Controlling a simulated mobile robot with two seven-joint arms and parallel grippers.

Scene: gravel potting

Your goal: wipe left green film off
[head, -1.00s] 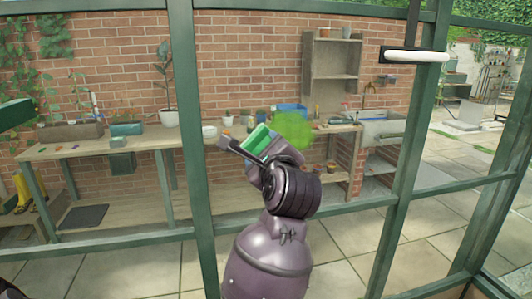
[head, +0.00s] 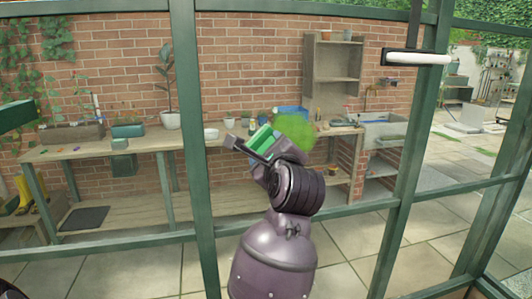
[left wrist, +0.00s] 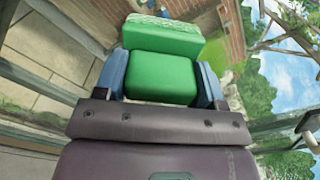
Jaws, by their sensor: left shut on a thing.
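A fuzzy patch of green film (head: 295,129) shows on the glass in the head view, right of the frame post. My left gripper (head: 263,143) is shut on a green sponge (head: 260,135), just left of the film's edge. In the left wrist view the sponge (left wrist: 163,77) sits between the two blue-grey fingers, its far end pale. Whether the sponge touches the glass I cannot tell. Part of the film's lower edge is hidden behind my gripper. My right gripper does not show.
A green frame post (head: 193,150) stands left of my gripper, and a slanted post (head: 411,150) with a white-handled fitting (head: 418,58) stands to the right. A lower rail (head: 345,214) crosses below. Behind the glass is a wooden workbench (head: 75,152).

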